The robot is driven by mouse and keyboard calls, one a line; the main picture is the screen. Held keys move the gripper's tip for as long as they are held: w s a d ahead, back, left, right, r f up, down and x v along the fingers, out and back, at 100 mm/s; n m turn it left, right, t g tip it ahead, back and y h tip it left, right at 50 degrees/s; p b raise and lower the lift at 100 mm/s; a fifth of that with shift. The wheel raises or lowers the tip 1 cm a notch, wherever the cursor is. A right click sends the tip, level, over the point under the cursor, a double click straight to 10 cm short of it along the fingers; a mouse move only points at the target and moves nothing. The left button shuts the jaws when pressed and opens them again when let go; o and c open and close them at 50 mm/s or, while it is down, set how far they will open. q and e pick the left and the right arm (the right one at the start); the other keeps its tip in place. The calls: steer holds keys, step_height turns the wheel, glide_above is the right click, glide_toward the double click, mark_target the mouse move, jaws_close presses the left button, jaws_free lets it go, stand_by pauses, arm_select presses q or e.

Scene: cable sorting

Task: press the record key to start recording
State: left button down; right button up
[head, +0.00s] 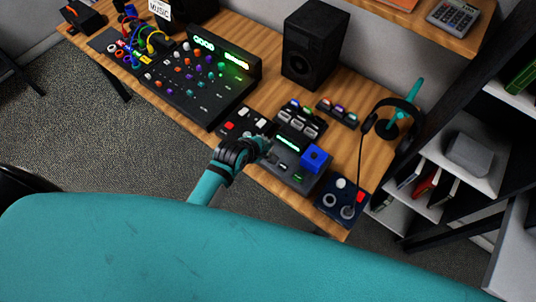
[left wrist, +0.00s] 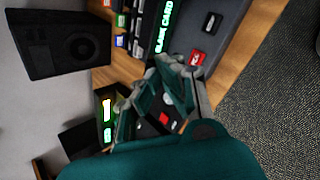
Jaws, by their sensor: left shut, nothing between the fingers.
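The recorder (head: 312,181) is a dark box near the table's front edge, with a lit green display (head: 288,142) and a blue block (head: 316,157) on it. In the left wrist view its display (left wrist: 164,30) reads "BLANK CARD", and the red record key (left wrist: 197,58), marked REC, sits beside a black key (left wrist: 211,23). My left gripper (head: 265,147) is shut and empty at the recorder's left side. In the left wrist view its fingertips (left wrist: 179,66) appear close to the record key; I cannot tell whether they touch it. My right gripper is out of view.
A mixer (head: 195,85) with many knobs fills the left of the table. A small pad box (head: 242,122) lies left of the gripper. A speaker (head: 312,45) stands behind. Headphones (head: 396,117) on a stand and a blue box (head: 341,203) are at right.

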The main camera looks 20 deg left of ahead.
arm_select(q)
steer(key=w+n, duration=0.2)
steer(key=w+d+n, duration=0.1)
steer(key=shift+f+n+t, duration=0.3)
steer(key=shift+n+t, duration=0.1)
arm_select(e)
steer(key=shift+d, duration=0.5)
arm_select(q)
steer(key=shift+a, duration=0.1)
step_height(320, 180, down, 7)
steer(key=b, duration=0.7)
steer(key=shift+f+b, duration=0.65)
steer(key=shift+f, duration=0.3)
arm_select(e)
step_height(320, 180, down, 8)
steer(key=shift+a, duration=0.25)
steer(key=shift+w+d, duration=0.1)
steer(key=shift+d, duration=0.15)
arm_select(q)
steer(key=shift+f, duration=0.1)
steer(key=shift+f, duration=0.3)
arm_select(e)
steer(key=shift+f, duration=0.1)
